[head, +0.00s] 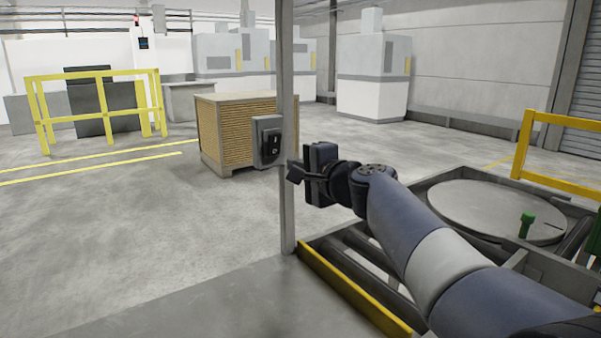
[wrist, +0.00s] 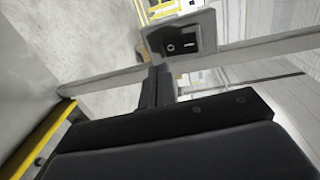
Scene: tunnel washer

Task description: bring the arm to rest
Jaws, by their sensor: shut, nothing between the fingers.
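My gripper (head: 292,172) is at the end of my arm, which reaches in from the lower right in the head view. Its dark fingers are shut and empty, and they point left toward a grey post (head: 288,215). A grey switch box (head: 268,141) with a dark rocker switch is mounted on that post, just beyond and above the fingertips in the head view. In the wrist view the closed fingers (wrist: 158,85) point at the lower edge of the switch box (wrist: 182,42). I cannot tell whether the fingertips touch it.
A roller conveyor with a yellow edge (head: 352,290) and a round turntable plate (head: 495,210) with a green peg (head: 526,224) lie under and right of my arm. A yellow rail (head: 560,121) stands at right. A slatted crate (head: 236,132) stands behind the post. Open floor lies left.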

